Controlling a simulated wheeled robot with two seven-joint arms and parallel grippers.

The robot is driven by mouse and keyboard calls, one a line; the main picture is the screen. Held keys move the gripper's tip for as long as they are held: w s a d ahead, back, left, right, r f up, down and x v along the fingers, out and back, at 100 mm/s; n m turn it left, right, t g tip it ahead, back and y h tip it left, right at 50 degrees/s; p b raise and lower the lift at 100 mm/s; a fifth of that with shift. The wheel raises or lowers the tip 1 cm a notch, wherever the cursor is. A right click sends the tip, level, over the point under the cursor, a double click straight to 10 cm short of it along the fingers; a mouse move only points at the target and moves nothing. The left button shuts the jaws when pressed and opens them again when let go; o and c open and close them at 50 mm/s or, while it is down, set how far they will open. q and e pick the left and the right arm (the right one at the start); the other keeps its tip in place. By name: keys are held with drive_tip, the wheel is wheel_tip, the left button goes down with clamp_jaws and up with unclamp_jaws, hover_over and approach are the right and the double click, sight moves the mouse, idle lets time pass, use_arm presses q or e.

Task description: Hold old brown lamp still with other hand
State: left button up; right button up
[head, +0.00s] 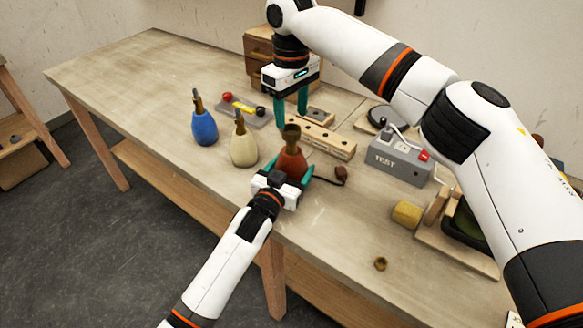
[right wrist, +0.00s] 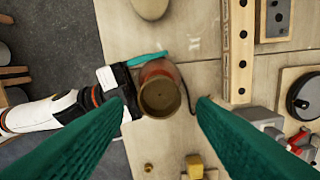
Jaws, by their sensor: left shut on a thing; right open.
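The old brown lamp (head: 292,161) stands on the workbench with a brass-coloured socket (head: 291,132) on top and a dark cord running right to a plug (head: 341,172). My left gripper (head: 289,174) is shut on the lamp's body from the front, one green finger on each side. My right gripper (head: 291,108) is open and empty, pointing down above and just behind the lamp. In the right wrist view the round socket opening (right wrist: 160,97) lies between the two green fingers, below them and touching neither.
A blue lamp (head: 205,127) and a cream lamp (head: 243,150) stand to the left. A wooden strip with holes (head: 322,139) lies behind. A grey TEST box (head: 397,160), a yellow block (head: 407,213) and a small brass ring (head: 380,264) are at right. The bench's front left is clear.

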sight(291, 130)
drive_tip(key=shift+f, duration=2.6)
drive_tip(key=c, duration=0.4)
